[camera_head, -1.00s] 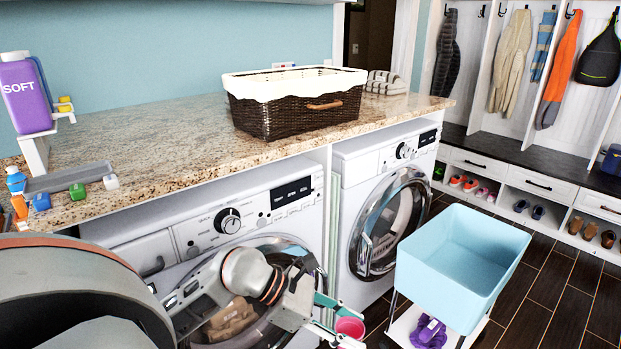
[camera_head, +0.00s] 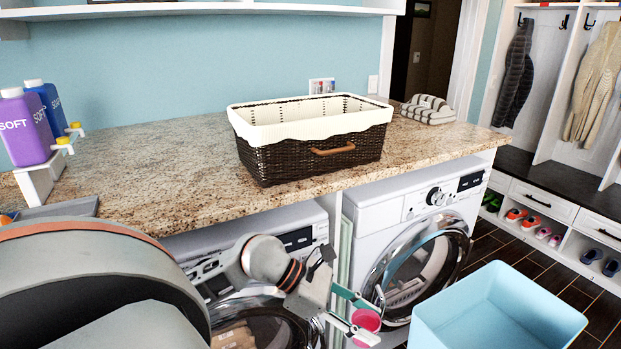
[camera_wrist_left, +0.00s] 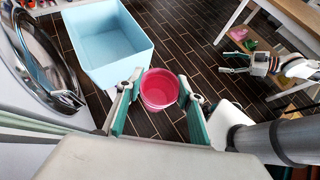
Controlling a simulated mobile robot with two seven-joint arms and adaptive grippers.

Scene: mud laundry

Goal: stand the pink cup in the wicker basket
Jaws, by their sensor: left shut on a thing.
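The pink cup (camera_head: 366,321) is held between the fingers of my left gripper (camera_head: 360,317), in front of the machines and below the counter's level. In the left wrist view the pink cup (camera_wrist_left: 159,90) sits between the two green fingertips, its round rim facing the camera. The wicker basket (camera_head: 309,157), dark brown with a cream cloth lining and a tan handle, stands on the granite counter, above and behind my left gripper. Its inner floor is hidden. My right gripper (camera_wrist_left: 231,62) shows small in the left wrist view, its fingers apart and seemingly empty.
Purple and blue soap bottles (camera_head: 25,128) stand at the counter's left. Folded striped towels (camera_head: 428,109) lie right of the basket. A light blue bin (camera_head: 497,312) stands on the floor at right. The granite counter (camera_head: 150,165) is bare left of the basket.

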